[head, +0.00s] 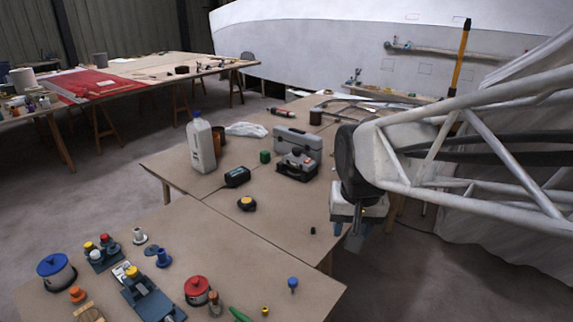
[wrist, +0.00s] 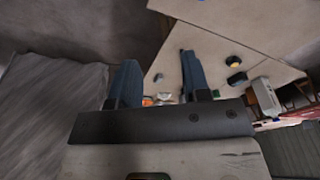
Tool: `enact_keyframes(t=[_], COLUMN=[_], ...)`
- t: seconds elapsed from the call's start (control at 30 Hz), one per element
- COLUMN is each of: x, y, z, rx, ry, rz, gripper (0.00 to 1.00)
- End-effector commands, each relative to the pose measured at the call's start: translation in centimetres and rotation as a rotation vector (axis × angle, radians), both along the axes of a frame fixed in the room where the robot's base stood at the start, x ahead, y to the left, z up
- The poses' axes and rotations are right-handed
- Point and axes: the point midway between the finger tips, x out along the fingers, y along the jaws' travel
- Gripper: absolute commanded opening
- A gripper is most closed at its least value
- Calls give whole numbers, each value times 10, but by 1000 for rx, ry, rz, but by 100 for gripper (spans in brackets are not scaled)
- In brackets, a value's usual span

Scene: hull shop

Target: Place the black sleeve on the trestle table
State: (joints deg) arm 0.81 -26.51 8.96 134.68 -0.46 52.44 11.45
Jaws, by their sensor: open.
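A small black cylinder, which looks like the black sleeve (head: 312,230), stands near the right edge of the brown-topped table (head: 290,218). In the wrist view a small dark thing (wrist: 158,77) shows between the fingers and may be the same sleeve. My gripper (head: 357,238) is right of the sleeve, just off that table edge, pointing down and apart from it. The wrist view shows its two blue-grey fingers (wrist: 159,58) spread, with nothing held. A long table on trestle legs (head: 150,75) stands at the back left, with a red cloth on it.
Several pots and knobs, including a red-lidded pot (head: 197,291), crowd the near left. The tabletop around the sleeve is clear.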

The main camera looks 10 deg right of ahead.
Motion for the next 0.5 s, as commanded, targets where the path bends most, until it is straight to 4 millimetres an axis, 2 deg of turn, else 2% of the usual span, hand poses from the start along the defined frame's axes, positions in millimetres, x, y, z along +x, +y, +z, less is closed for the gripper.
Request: enact_keyframes(t=[0.03, 0.2, 0.4, 0.5], x=[-16, -62, -97, -105], y=[1, 2, 3, 3], z=[1, -1, -6, -8], rx=[-4, -21, -35, -39], ry=[-9, -29, -45, -47], rz=[22, 99, 163, 179], gripper=[43, 43, 43, 43])
